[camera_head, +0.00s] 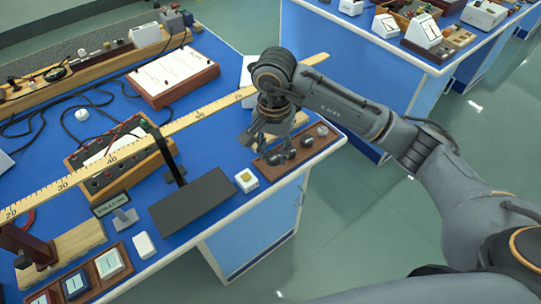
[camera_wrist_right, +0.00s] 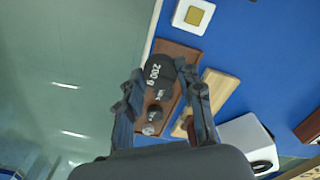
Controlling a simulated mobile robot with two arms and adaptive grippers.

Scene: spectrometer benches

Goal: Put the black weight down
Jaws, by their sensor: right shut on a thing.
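My right gripper (camera_head: 264,139) is low over the near right part of the blue bench, at a brown wooden weight tray (camera_head: 325,143). In the right wrist view its fingers (camera_wrist_right: 163,82) are on either side of a black weight marked 200 g (camera_wrist_right: 155,73), and they are shut on it. The weight is over or on the tray (camera_wrist_right: 184,51); I cannot tell whether its base touches the wood. Smaller dark weights (camera_wrist_right: 154,113) stand in a row beside it. My left gripper is in neither view.
A long wooden ruler beam (camera_head: 205,112) crosses the bench behind my gripper. A white block with a yellow square (camera_head: 246,180) sits left of the tray. The bench edge runs close in front of the tray.

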